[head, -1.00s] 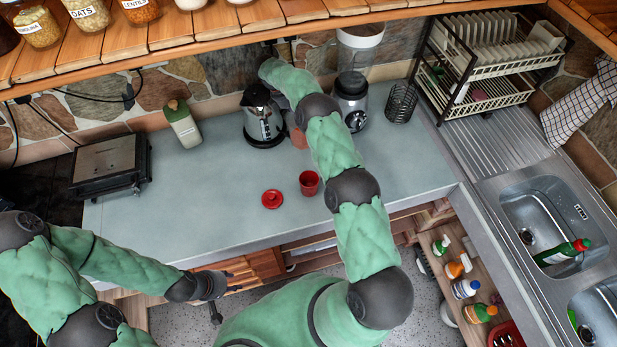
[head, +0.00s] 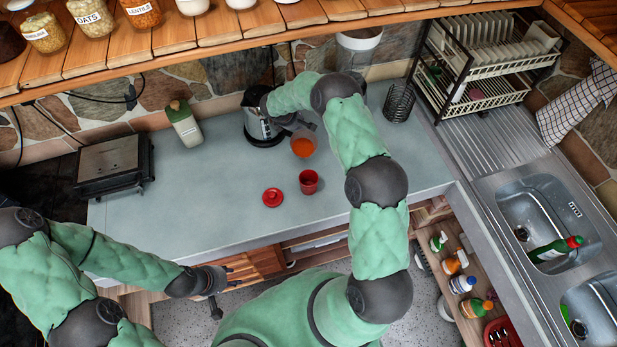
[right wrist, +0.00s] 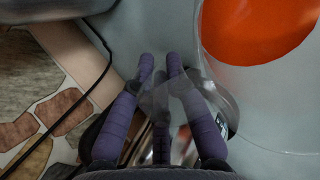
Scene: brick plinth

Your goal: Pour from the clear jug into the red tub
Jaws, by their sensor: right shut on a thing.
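The clear jug (head: 303,146), with orange liquid inside, is at the back middle of the counter, behind the red tub. It also shows at the top right of the right wrist view (right wrist: 262,25). My right gripper (head: 297,124) is shut on the jug's clear handle; its purple fingers (right wrist: 160,75) show around it. The jug looks raised off the counter; I cannot tell its exact tilt. The red tub (head: 308,183) stands upright and open on the counter, apart from the jug. My left gripper (head: 232,276) looks open and empty by the counter's front edge.
A red lid (head: 272,197) lies left of the tub. A kettle (head: 262,128) stands close left of the jug, a blender (head: 358,42) behind my right arm. The counter's left middle is clear.

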